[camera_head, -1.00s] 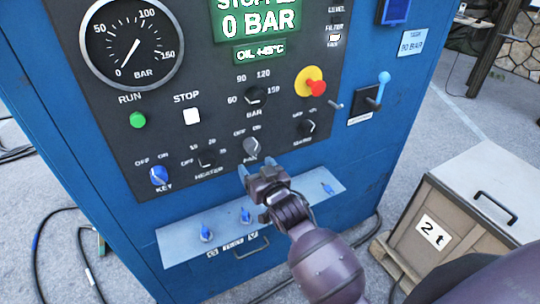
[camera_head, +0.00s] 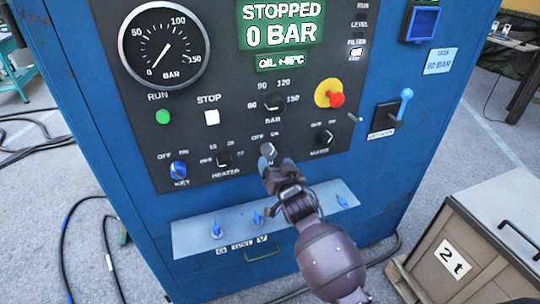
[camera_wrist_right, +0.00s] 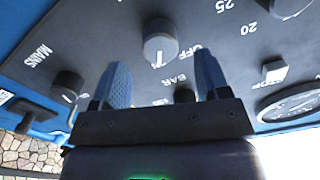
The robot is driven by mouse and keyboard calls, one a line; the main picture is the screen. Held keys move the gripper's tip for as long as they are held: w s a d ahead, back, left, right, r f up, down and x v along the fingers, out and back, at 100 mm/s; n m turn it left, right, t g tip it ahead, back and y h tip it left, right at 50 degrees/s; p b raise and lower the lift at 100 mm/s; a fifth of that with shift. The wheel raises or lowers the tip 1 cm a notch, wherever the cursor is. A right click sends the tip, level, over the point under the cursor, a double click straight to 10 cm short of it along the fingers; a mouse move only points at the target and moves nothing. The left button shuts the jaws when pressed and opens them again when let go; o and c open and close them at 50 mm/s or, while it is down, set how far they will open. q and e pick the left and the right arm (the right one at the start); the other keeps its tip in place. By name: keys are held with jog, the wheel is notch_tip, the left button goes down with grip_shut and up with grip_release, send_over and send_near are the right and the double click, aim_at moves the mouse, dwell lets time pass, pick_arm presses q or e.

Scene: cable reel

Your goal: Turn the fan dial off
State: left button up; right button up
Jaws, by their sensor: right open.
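The fan dial (camera_head: 267,151) is a grey knob with OFF and ON marks above it, low on the dark panel. Its FAN label is hidden by my gripper. My right gripper (camera_head: 272,171) is open just in front of and below the dial. In the right wrist view, the fan dial (camera_wrist_right: 160,45) shows with a white pointer mark, beyond and between the spread blue fingers of the right gripper (camera_wrist_right: 162,78). Nothing is between the fingertips, and I see no contact. My left gripper is not in view.
The heater dial (camera_head: 223,159), the mains dial (camera_head: 323,137) and the BAR dial (camera_head: 273,102) surround the fan dial. A red emergency button (camera_head: 337,99) sits above right. A shelf with blue valves (camera_head: 257,219) juts out below. A crate (camera_head: 465,255) stands at right.

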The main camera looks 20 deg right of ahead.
aim_at(270, 156)
jog(key=shift+w+a, duration=0.1)
jog(key=shift+w, duration=2.25)
jog(key=c, duration=0.9)
